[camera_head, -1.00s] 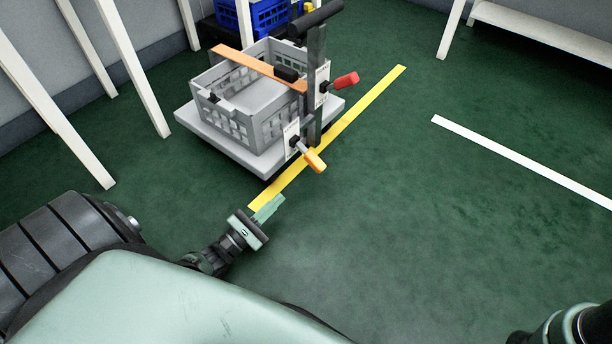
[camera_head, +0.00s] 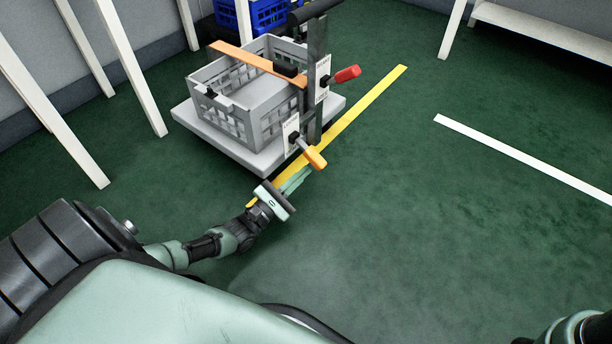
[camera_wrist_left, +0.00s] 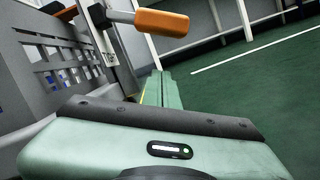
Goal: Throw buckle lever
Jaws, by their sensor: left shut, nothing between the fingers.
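The cart carries a grey crate (camera_head: 262,98) with an orange strap (camera_head: 246,61) across its top. Two levers stick out at the cart's near right side: one with an orange handle (camera_head: 315,158), low, and one with a red handle (camera_head: 346,74), higher on the dark post. My left gripper (camera_head: 294,180) is shut and empty, just below and left of the orange handle. In the left wrist view the orange handle (camera_wrist_left: 161,22) is above the shut fingers (camera_wrist_left: 158,88), with a visible gap. My right gripper is not in view; only part of my right arm shows.
The cart's pale platform (camera_head: 200,128) edges the near side. A yellow floor line (camera_head: 365,108) runs past the cart, and a white line (camera_head: 520,160) lies at right. White legs (camera_head: 130,65) stand at left. A blue crate (camera_head: 262,14) is behind. Green floor at right is clear.

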